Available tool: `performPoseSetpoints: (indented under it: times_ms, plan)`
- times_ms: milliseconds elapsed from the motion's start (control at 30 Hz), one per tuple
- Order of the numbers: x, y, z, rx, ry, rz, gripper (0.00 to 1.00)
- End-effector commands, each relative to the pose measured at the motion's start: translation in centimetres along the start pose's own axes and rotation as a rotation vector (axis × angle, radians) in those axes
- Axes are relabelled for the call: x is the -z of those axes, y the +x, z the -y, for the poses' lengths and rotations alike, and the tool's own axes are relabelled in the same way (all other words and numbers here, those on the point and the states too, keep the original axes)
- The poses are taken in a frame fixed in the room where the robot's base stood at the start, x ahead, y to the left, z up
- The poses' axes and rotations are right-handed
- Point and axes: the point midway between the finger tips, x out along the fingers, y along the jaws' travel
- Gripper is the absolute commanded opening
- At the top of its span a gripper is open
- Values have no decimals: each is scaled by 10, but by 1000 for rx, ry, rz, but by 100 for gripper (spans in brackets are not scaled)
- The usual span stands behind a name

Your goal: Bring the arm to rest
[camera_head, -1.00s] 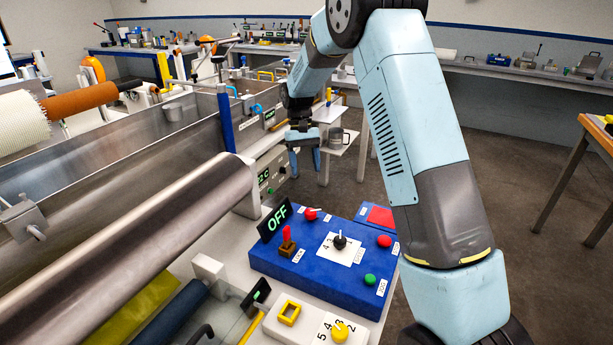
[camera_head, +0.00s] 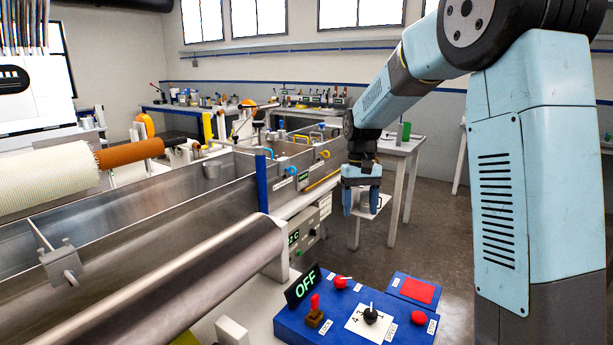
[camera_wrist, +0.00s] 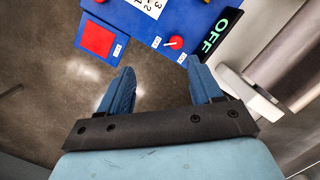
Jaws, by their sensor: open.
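My arm rises at the right of the head view and reaches forward, with my gripper (camera_head: 361,208) hanging down from its end. The gripper is open, its two blue fingers apart with nothing between them. In the wrist view my gripper (camera_wrist: 160,88) also shows open and empty, over bare floor beside the blue control panel (camera_wrist: 148,28).
The steel bath (camera_head: 120,215) runs along the left, with a large metal roller (camera_head: 180,285) in front. An OFF display (camera_head: 306,286) stands on the panel by red knobs. A white table (camera_head: 405,146) stands behind the gripper. Open floor lies to the right.

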Motion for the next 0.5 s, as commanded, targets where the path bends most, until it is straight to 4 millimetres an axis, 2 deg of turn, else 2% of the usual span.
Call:
performPoseSetpoints:
  times_ms: [33, 200, 500]
  plan:
    - [-13, -10, -4, 2, 6, -26, 64]
    - [-51, -33, -15, 6, 21, -104, 64]
    - [-122, -61, -31, 7, 48, -242, 64]
